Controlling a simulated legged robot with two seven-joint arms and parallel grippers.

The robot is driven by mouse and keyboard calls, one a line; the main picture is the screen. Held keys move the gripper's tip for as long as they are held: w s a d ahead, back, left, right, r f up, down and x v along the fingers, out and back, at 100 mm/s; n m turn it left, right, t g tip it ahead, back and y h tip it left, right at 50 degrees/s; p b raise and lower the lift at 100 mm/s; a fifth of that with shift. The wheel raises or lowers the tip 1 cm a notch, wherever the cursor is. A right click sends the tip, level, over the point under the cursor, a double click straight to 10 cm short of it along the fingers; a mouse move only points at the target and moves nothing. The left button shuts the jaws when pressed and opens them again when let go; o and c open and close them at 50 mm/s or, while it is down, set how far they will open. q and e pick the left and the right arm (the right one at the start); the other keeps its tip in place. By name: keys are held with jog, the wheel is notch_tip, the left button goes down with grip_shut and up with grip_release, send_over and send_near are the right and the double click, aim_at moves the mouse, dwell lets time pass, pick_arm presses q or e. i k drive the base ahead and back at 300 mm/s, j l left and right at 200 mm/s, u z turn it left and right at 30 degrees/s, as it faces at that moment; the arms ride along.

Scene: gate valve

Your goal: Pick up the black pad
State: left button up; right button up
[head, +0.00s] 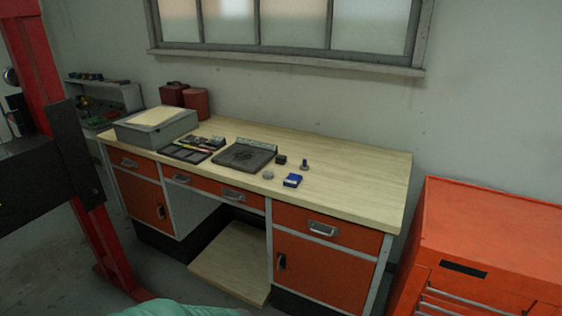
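A flat, dark square pad (244,156) lies on the light wooden workbench top (345,175), near the middle of its length and close to the front edge. It looks black to dark grey, with a faint round mark on its face. A small grey block or strip stands along its back edge. Nothing covers the pad. Neither of my grippers is in view.
Left of the pad lie a dark tray (186,154) and a grey box (155,128). An orange cabinet (490,240) stands right; a red post (30,60) stands left. The bench's right end is clear.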

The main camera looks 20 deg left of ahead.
aim_at(280, 159)
jog(key=i+j+z, duration=0.1)
jog(key=j, duration=0.25)
jog(key=i+j+z, duration=0.15)
jog(key=j, duration=0.25)
jog(key=i+j+z, duration=0.1)
jog(key=j, duration=0.3)
jog(key=i, duration=0.05)
